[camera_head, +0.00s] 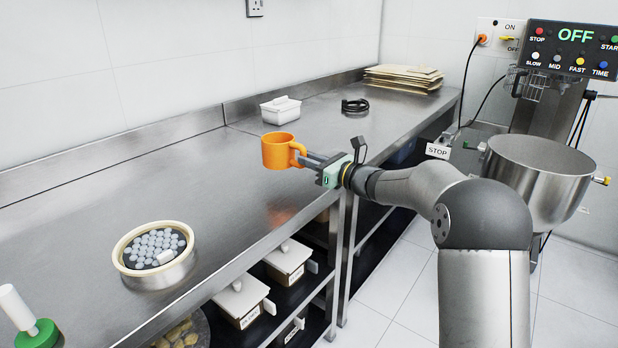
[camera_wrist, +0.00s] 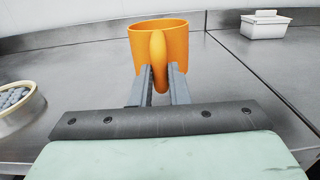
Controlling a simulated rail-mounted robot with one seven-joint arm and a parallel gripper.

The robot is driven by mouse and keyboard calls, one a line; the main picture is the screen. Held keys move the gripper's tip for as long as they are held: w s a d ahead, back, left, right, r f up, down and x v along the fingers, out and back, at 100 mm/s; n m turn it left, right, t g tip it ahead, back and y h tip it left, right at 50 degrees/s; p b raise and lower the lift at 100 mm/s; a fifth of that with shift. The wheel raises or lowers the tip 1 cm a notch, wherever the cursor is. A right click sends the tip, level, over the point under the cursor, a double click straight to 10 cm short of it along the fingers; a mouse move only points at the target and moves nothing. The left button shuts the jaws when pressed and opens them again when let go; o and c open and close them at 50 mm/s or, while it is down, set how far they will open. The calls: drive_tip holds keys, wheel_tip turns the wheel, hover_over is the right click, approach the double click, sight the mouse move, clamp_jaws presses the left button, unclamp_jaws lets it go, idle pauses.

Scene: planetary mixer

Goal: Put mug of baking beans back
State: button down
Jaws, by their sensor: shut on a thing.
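An orange mug (camera_head: 278,151) is upright at the end of my gripper (camera_head: 303,159). In the wrist view the mug (camera_wrist: 176,38) has its handle toward me, and my gripper (camera_wrist: 158,88) is shut on that handle. The mug appears to be held above the steel counter, with an orange reflection below it in the head view. The inside of the mug is hidden, so I cannot tell what it holds.
A white lidded box (camera_head: 281,110) stands behind the mug by the wall. A black coil (camera_head: 355,106) and stacked boards (camera_head: 403,78) lie farther back. A mixer bowl (camera_head: 540,170) is at the right. The counter between tin and mug is clear.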

sight(310, 191)
drive_tip(key=w+f, duration=0.2)
drive_tip(key=f, duration=0.1)
drive_tip(key=shift+w+a+f, duration=0.15)
drive_tip(key=shift+w+a, duration=0.1)
drive_tip(key=shift+w, duration=0.15)
drive_tip(key=shift+w+f, duration=0.2)
drive_tip(key=shift+f, duration=1.5)
drive_tip(key=shift+f, duration=0.1)
drive_tip(key=shift+f+b, duration=0.2)
drive_tip(key=shift+b, duration=0.15)
drive_tip(key=c, duration=1.4)
unclamp_jaws()
drive_tip(key=shift+r, duration=0.1)
